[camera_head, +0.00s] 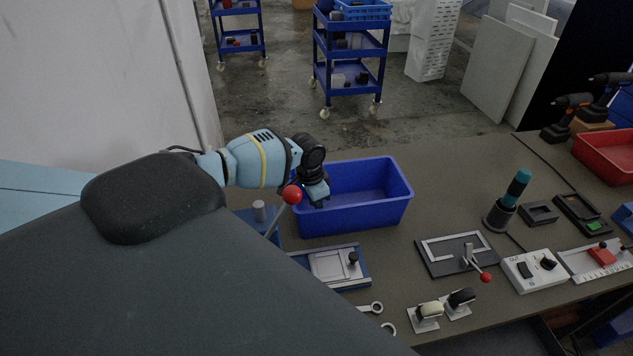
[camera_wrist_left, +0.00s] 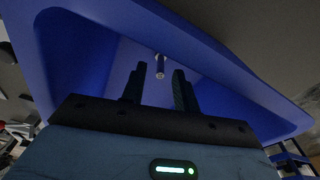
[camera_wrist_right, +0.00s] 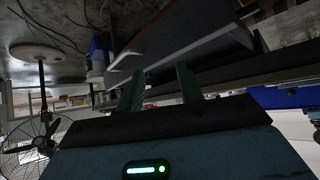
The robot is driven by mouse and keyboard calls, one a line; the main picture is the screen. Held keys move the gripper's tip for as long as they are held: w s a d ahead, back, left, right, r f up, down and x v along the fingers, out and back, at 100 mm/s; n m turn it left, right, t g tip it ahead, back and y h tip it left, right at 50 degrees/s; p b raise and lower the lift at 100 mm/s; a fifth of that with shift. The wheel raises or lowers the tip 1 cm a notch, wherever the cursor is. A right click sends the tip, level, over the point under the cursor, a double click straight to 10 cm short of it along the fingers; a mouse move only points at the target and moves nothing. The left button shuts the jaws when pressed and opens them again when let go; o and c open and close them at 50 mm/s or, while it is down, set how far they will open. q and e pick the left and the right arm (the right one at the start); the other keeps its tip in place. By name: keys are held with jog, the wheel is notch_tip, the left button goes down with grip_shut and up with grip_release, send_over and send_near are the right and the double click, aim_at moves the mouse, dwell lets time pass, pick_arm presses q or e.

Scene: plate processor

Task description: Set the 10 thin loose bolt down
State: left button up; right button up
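My left gripper (camera_head: 317,193) is over the left part of the blue bin (camera_head: 372,213) on the table, pointing down into it. In the left wrist view the gripper's two fingers (camera_wrist_left: 160,84) are apart, with the blue bin (camera_wrist_left: 75,60) around and beyond them. A small, thin grey bolt (camera_wrist_left: 159,66) shows in the gap between the fingertips, with clear space to each finger. I cannot tell whether it rests on the bin's surface. The bolt cannot be made out in the head view. My right gripper (camera_wrist_right: 160,88) is open and empty, away from the bin.
A red-knobbed lever (camera_head: 292,195) stands close to the left gripper. A fixture plate (camera_head: 335,266) lies in front of the bin. A dark framed plate (camera_head: 456,253), a control box (camera_head: 534,269) and a teal-handled tool (camera_head: 508,200) stand to the right. Bare table lies just right of the bin.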

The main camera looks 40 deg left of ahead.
pick_arm(q)
notch_tip(320, 180, up, 10)
jog(key=s, duration=0.1)
jog(key=shift+a, duration=0.25)
jog(key=shift+s+f, duration=0.1)
jog(key=shift+d, duration=0.1)
dwell(0.4)
